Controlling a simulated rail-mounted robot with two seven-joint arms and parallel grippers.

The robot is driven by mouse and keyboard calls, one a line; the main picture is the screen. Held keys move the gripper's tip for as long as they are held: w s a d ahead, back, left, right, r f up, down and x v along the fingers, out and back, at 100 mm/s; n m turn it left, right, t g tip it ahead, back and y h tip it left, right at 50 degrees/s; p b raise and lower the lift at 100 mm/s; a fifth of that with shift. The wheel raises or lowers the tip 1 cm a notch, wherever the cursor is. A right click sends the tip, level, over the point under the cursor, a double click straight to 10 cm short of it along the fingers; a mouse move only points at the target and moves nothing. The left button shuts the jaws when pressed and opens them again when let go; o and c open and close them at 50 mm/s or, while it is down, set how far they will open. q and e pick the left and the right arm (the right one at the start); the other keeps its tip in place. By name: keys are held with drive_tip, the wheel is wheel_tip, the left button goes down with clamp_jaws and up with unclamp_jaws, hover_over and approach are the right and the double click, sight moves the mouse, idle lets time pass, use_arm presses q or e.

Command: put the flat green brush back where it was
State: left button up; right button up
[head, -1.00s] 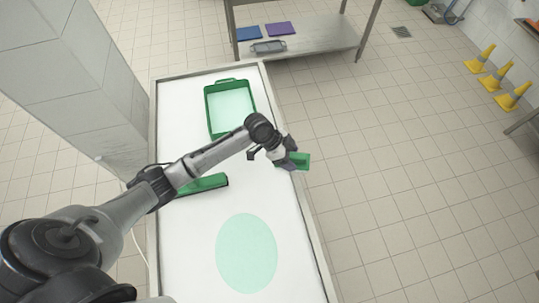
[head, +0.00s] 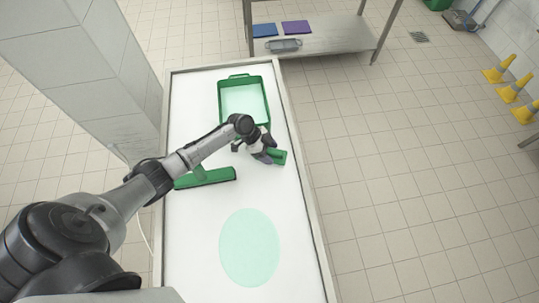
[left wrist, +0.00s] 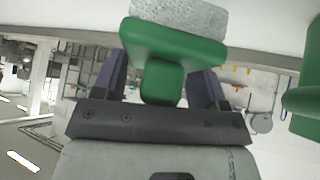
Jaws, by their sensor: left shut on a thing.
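The flat green brush (head: 278,157) is in my left gripper (head: 264,151), near the right side of the white table, below the green tray in the head view. In the left wrist view my left gripper (left wrist: 160,84) is shut on the brush's narrow green grip, one dark finger on each side. The brush's wide green body (left wrist: 172,42) and pale grey bristle face (left wrist: 182,14) point away from the palm. I cannot tell whether the brush touches the table. My right gripper is not in view.
A green tray (head: 222,104) stands at the table's far end. A long green tool (head: 208,178) lies left of the gripper, partly behind my arm. A pale green oval (head: 249,248) marks the near tabletop. A metal shelf (head: 340,35) stands beyond.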

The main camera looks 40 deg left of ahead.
use_arm(q)
drive_tip(key=shift+f, duration=1.45)
drive_tip(key=shift+d+f, duration=0.1)
drive_tip(key=shift+f, duration=0.05)
drive_tip(key=o, duration=0.9)
